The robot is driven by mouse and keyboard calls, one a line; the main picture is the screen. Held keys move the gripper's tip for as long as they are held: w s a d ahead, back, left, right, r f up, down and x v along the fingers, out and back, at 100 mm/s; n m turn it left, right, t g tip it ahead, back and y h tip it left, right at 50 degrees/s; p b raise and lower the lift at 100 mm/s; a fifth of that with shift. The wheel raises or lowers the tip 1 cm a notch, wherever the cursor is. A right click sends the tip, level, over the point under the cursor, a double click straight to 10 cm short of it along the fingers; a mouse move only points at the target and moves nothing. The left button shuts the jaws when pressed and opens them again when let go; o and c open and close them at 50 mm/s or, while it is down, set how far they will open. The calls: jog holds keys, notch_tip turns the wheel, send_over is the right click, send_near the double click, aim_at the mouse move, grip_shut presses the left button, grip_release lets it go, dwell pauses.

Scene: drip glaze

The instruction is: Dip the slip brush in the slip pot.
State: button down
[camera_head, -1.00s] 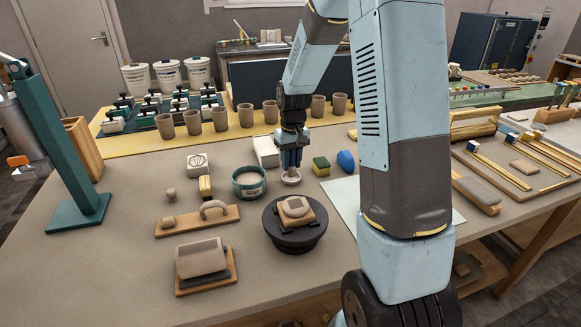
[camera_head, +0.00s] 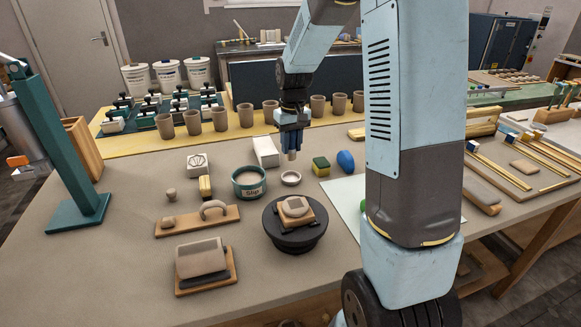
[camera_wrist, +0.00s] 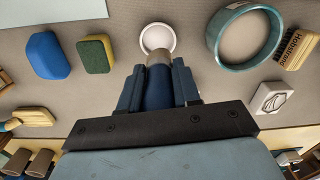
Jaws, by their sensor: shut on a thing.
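The slip pot (camera_head: 238,186), a round teal pot labelled "Slip" with pale grey contents, stands on the table in the head view. In the wrist view its teal wall (camera_wrist: 246,68) is at upper right. My gripper (camera_head: 291,148) is shut on a short cylindrical thing with a grey-tan end, apparently the slip brush (camera_head: 292,156); its end also shows in the wrist view (camera_wrist: 158,57).
A small white dish (camera_head: 291,178) sits right of the pot. A round dark turntable (camera_head: 294,238) is in front. A yellow-green sponge (camera_head: 321,166) and a blue oval block (camera_head: 345,162) lie at right; a white box (camera_head: 265,151) stands behind the pot.

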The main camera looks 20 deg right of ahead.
jog(key=shift+r, duration=2.55)
